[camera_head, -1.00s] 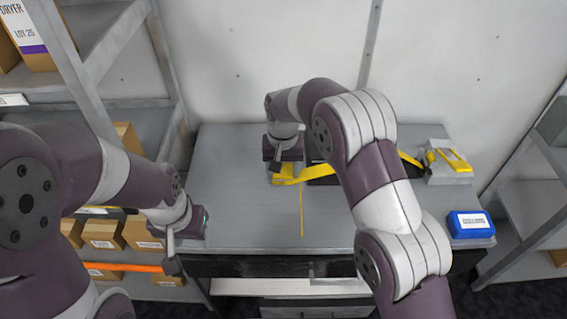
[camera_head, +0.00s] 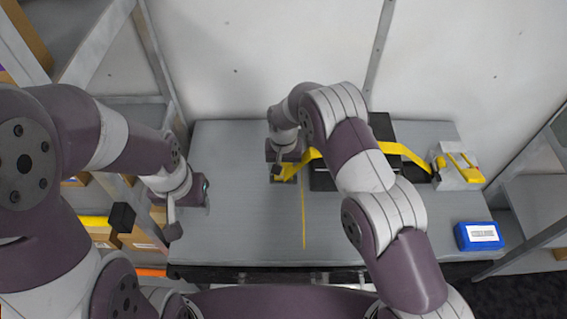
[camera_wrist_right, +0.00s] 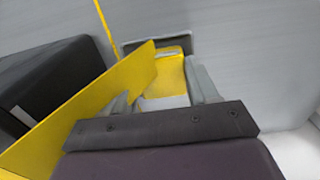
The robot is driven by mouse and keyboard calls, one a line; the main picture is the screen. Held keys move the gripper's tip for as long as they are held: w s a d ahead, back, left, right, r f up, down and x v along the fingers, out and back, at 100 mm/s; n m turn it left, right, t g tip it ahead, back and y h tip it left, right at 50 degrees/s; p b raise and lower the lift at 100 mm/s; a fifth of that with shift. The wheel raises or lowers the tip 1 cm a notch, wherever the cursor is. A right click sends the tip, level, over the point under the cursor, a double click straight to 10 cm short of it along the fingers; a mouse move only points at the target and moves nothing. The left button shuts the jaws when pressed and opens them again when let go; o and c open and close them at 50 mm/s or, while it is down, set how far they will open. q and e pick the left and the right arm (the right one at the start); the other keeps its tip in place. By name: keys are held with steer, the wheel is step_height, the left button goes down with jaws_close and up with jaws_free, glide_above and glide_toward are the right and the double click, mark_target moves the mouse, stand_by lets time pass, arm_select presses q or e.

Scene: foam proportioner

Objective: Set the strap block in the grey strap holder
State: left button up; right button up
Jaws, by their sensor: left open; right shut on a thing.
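The yellow strap block (camera_wrist_right: 172,68) sits between the fingers of my right gripper (camera_wrist_right: 160,92), which is shut on it. In the head view my right gripper (camera_head: 284,174) is low over the table, left of the black case, and mostly hides the block. A yellow strap (camera_wrist_right: 95,100) runs from the block and over the case. A dark grey piece with a pale edge (camera_wrist_right: 130,47) shows just beyond the block; it may be the grey strap holder, and I cannot tell if they touch. My left gripper (camera_head: 192,200) is open and empty at the table's left edge.
The black case (camera_head: 382,128) lies under the strap, partly behind my right arm. A grey unit with yellow parts (camera_head: 458,168) stands at the strap's right end. A blue box (camera_head: 478,236) is at the front right. A thin yellow line (camera_head: 303,220) marks the otherwise clear grey table (camera_head: 250,225).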

mark_target(283, 171)
steer(key=shift+s+f, duration=0.1)
steer(key=shift+f+b, duration=0.25)
steer(key=shift+b, duration=0.2)
steer(key=o, duration=1.1)
steer(key=shift+r, duration=0.1)
steer(key=shift+r+p, duration=0.45)
steer(key=shift+r, duration=0.1)
step_height(283, 171, up, 12)
steer(key=b, duration=0.3)
steer(key=s+d+r+t, duration=0.1)
steer(key=s+d+r, duration=0.2)
steer(key=s+d, duration=1.5)
steer(key=s, duration=0.4)
steer(key=shift+s+d+r, duration=0.15)
steer(key=shift+s+d, duration=0.05)
